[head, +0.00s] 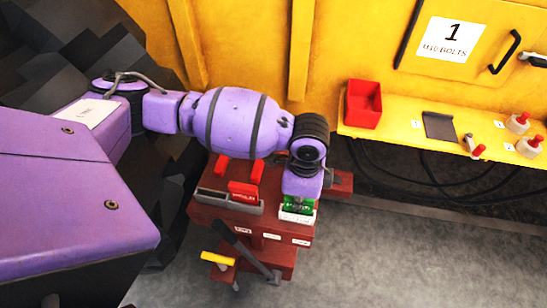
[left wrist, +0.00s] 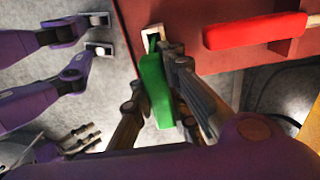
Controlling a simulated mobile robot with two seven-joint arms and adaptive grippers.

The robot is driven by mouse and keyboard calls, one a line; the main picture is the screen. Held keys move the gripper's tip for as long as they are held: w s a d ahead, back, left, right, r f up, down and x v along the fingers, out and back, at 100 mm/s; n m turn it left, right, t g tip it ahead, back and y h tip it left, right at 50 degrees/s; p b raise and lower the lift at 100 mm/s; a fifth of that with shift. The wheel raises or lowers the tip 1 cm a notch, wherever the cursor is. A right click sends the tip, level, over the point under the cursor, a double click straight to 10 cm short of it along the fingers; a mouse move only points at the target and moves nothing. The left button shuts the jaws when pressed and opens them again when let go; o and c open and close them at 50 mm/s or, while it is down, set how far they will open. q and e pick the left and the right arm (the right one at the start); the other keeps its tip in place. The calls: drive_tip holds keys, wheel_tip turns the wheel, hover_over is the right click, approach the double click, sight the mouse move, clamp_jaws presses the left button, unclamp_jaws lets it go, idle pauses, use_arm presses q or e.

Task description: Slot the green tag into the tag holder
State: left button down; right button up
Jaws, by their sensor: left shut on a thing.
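The green tag (head: 290,203) is in my left gripper (head: 299,200), directly above the white-edged tag holder (head: 296,216) on the dark red stand. In the left wrist view, the fingers of my left gripper (left wrist: 160,95) close on both sides of the green tag (left wrist: 153,84). The tag's far end reaches the mouth of the white tag holder (left wrist: 152,34). I cannot tell how far, if at all, it is inside. The fingers hide part of the tag.
The dark red stand (head: 213,212) also carries a grey holder (head: 212,195) with a red block (head: 243,189). A dark lever (head: 240,248) leans at its front. A yellow shelf (head: 398,128) with a red bin (head: 362,104) is at the right. Grey floor is clear at lower right.

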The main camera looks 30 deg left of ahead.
use_arm(q)
drive_tip(key=shift+w+f, duration=0.1)
drive_tip(key=shift+f, duration=0.1)
use_arm(e)
drive_tip(key=shift+w+r, duration=0.15)
drive_tip(key=shift+r, duration=0.1)
use_arm(q)
drive_tip(key=c, duration=1.6)
unclamp_jaws()
drive_tip(key=shift+c, duration=0.2)
wheel_tip(320, 180, up, 12)
wheel_tip(320, 180, up, 7)
drive_tip(key=p, duration=0.5)
use_arm(e)
drive_tip(key=w+r+t, duration=0.2)
drive_tip(key=w+r, duration=0.4)
drive_tip(key=r, duration=0.3)
drive_tip(key=shift+w, duration=0.4)
use_arm(q)
drive_tip(key=shift+f, duration=0.1)
